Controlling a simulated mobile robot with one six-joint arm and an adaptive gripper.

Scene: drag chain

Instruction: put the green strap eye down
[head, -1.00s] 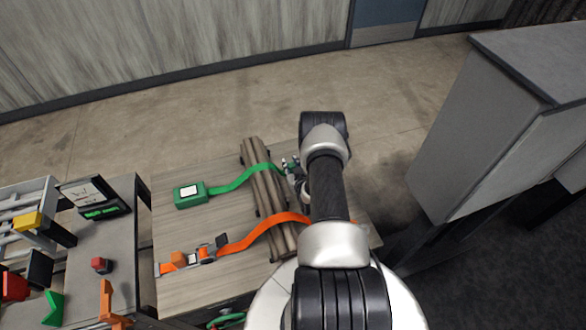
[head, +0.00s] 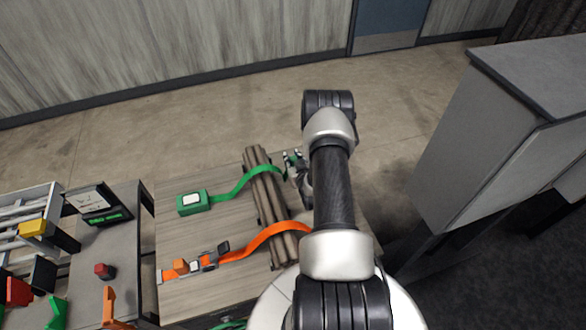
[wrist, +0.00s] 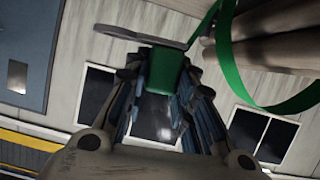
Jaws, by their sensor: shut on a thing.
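My gripper (head: 294,158) is beyond the right side of a bundle of grey-brown poles (head: 266,205). In the wrist view my gripper (wrist: 168,88) is shut on the green end of the strap eye (wrist: 164,72). A flat grey metal eye plate (wrist: 140,36) sticks out past the fingertips to the left. The green strap (head: 236,184) runs from a green box (head: 194,202) across the bundle towards my gripper. In the wrist view the strap (wrist: 226,60) hangs in a loose loop beside the poles (wrist: 275,48).
An orange strap (head: 262,236) crosses the bundle nearer me, from an orange ratchet (head: 190,264) on the wooden table (head: 222,282). A grey side table (head: 90,240) stands at left. A tall grey cabinet (head: 480,130) stands at right.

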